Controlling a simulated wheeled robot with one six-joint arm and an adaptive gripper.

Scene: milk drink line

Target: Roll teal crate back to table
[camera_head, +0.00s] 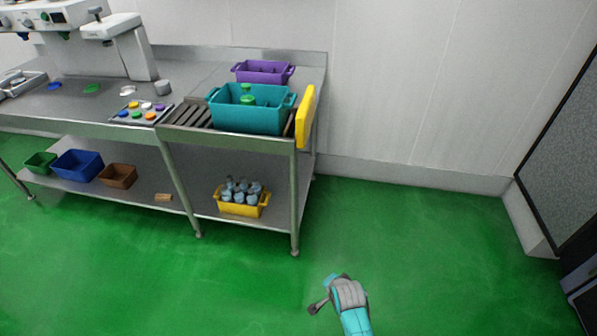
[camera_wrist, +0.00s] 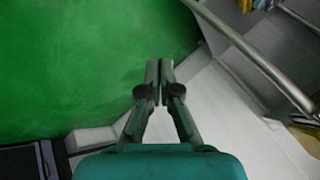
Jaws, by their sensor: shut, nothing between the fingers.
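The teal crate (camera_head: 247,117) sits on the roller section (camera_head: 187,114) at the right end of the steel table (camera_head: 200,74). Bottles with green caps stand inside it. A yellow upright plate (camera_head: 306,116) is at the table's right end, close to the crate's right side. My gripper (camera_head: 317,306) is low over the green floor, right of the table and apart from the crate. In the wrist view my gripper (camera_wrist: 159,66) has its fingers together with nothing between them. The crate does not show clearly in the wrist view.
A purple crate (camera_head: 263,71) stands behind the teal one. A tray of coloured caps (camera_head: 141,113) is to the left. A yellow crate with bottles (camera_head: 242,208) and small bins (camera_head: 77,165) are on the lower shelf. A dark panel (camera_head: 562,150) is at right. Floor between is clear.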

